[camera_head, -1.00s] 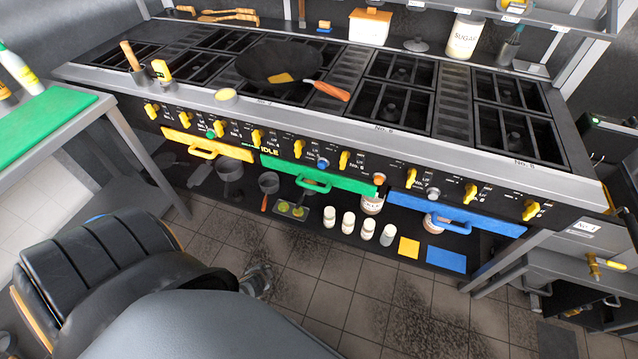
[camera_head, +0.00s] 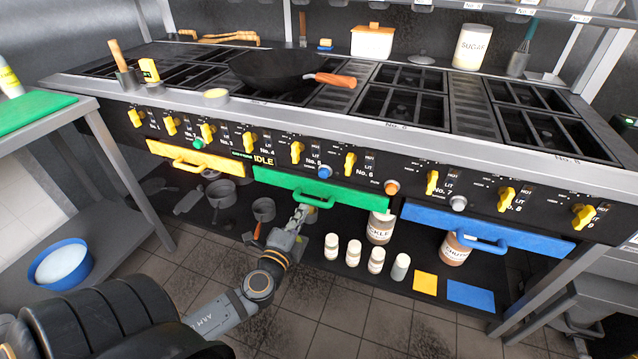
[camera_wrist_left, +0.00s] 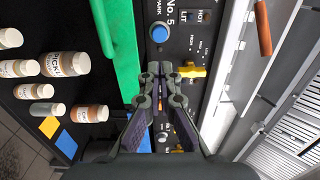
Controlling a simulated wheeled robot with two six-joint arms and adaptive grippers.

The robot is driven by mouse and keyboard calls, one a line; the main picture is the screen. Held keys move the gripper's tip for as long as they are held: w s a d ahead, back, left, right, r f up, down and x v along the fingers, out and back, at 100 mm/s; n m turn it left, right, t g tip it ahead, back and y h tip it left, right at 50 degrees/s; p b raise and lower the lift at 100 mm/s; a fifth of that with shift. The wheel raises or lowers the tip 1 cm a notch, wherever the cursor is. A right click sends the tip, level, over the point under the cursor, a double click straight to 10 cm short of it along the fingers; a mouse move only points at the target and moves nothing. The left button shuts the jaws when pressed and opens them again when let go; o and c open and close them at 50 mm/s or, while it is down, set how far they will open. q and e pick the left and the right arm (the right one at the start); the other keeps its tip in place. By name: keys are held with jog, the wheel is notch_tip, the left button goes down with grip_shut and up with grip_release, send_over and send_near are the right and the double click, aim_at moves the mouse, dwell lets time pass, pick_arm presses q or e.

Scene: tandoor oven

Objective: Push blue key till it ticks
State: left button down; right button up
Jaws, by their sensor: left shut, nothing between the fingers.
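The blue key (camera_head: 324,171) is a round blue button on the dark stove front, above the green drawer (camera_head: 330,190) and to the left of a yellow knob. My left gripper (camera_head: 303,212) is below the green drawer handle in the head view, lower than the key. In the left wrist view its fingers (camera_wrist_left: 160,69) are shut and empty, with the key beyond their tips. I see no contact. My right gripper is not in view.
Yellow knobs (camera_head: 350,164) and an orange button (camera_head: 391,187) line the panel. The green drawer's handle (camera_head: 313,201) sticks out close to my left gripper. Bottles (camera_head: 353,252) and jars (camera_head: 380,227) stand on the lower shelf. A black pan (camera_head: 270,68) sits on the stove.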

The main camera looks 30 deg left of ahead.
aim_at(323, 175)
pick_arm(q)
jog(key=p+x, duration=0.2)
jog(key=x, duration=1.1)
jog(key=shift+w+a, duration=0.15)
jog(key=shift+w, duration=0.05)
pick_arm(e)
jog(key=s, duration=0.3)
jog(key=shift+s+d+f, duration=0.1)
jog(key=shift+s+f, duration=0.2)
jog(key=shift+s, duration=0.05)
